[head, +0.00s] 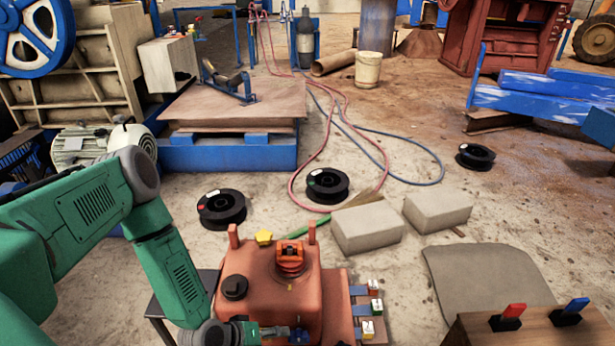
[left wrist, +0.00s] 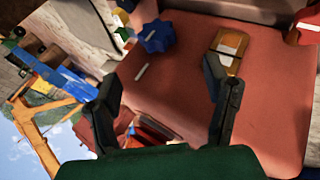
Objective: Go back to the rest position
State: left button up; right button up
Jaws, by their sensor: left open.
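My left arm is green and comes in from the left in the head view. Its gripper (head: 272,331) is low at the bottom edge, in front of the orange-red machine housing (head: 258,280). In the left wrist view the left gripper (left wrist: 162,82) is open, its two dark fingers well apart with nothing between them. Beyond the fingertips, a blue knob (left wrist: 158,37) and an amber rocker switch (left wrist: 229,46) sit on the reddish panel (left wrist: 180,85). The blue knob also shows in the head view (head: 299,336), close to the gripper. My right gripper is not in view.
A wooden box (head: 480,330) with a red lever (head: 512,311) and a blue lever (head: 575,306) stands at the bottom right. Small labelled switches (head: 374,306) line the housing's right side. Concrete blocks (head: 367,228) and black spools (head: 327,185) lie on the floor behind.

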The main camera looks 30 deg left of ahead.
pick_arm(q)
jog(key=shift+d, duration=0.1)
jog(key=s+d+r+m+g, duration=0.4)
jog(key=s+d+r+m, duration=0.1)
jog(key=s+d, duration=0.4)
jog(key=s+a+r+m+g+y, duration=0.3)
jog(key=s+a+r+y, duration=0.1)
jog(key=s+a+r, duration=0.25)
notch_tip(320, 180, up, 16)
jog(key=p, duration=1.6)
jog(key=shift+w+h, duration=0.15)
jog(key=shift+h, duration=0.15)
